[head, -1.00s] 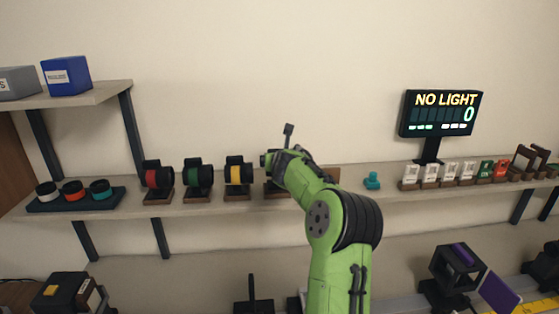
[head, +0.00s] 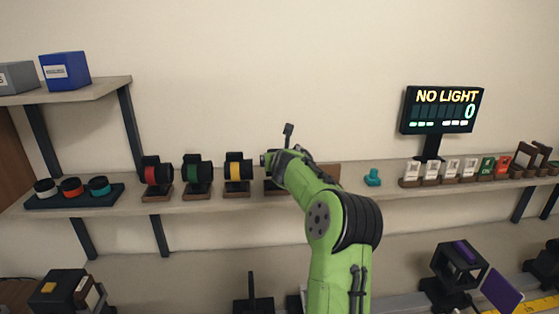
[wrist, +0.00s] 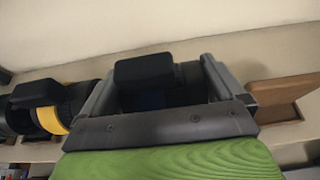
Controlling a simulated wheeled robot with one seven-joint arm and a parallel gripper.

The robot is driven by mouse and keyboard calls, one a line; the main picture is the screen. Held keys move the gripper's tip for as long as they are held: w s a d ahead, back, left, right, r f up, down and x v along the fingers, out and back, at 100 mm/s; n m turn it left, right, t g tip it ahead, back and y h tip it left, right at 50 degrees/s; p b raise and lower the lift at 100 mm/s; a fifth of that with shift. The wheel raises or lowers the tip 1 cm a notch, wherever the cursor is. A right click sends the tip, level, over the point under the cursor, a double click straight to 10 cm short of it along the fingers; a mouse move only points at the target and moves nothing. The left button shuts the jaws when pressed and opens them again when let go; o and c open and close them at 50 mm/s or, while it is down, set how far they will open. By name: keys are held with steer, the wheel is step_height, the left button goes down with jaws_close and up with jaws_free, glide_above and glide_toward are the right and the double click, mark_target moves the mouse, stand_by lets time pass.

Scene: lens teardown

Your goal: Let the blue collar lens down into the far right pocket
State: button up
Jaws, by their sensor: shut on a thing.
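My gripper (head: 272,161) is over the shelf, to the right of the yellow-collared lens (head: 238,172). In the wrist view my gripper (wrist: 160,80) has its two grey fingers on either side of a black lens body, the blue collar lens (wrist: 145,72), with a dim dark-blue patch low between them. In the head view my gripper and arm hide most of this lens. A wooden stand (head: 272,188) shows partly below my gripper. Whether the lens touches it cannot be told.
Lenses with red (head: 157,174) and green (head: 198,174) collars stand in wooden stands to the left. A brown wooden piece (wrist: 290,92) is right of my gripper. A teal piece (head: 372,178) and several small upright cards are farther right. A display (head: 440,110) reads NO LIGHT.

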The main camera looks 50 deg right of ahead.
steer(key=shift+f, duration=0.15)
steer(key=o, duration=1.1)
steer(key=b+v, duration=0.6)
steer(key=v, duration=1)
steer(key=shift+w, duration=0.1)
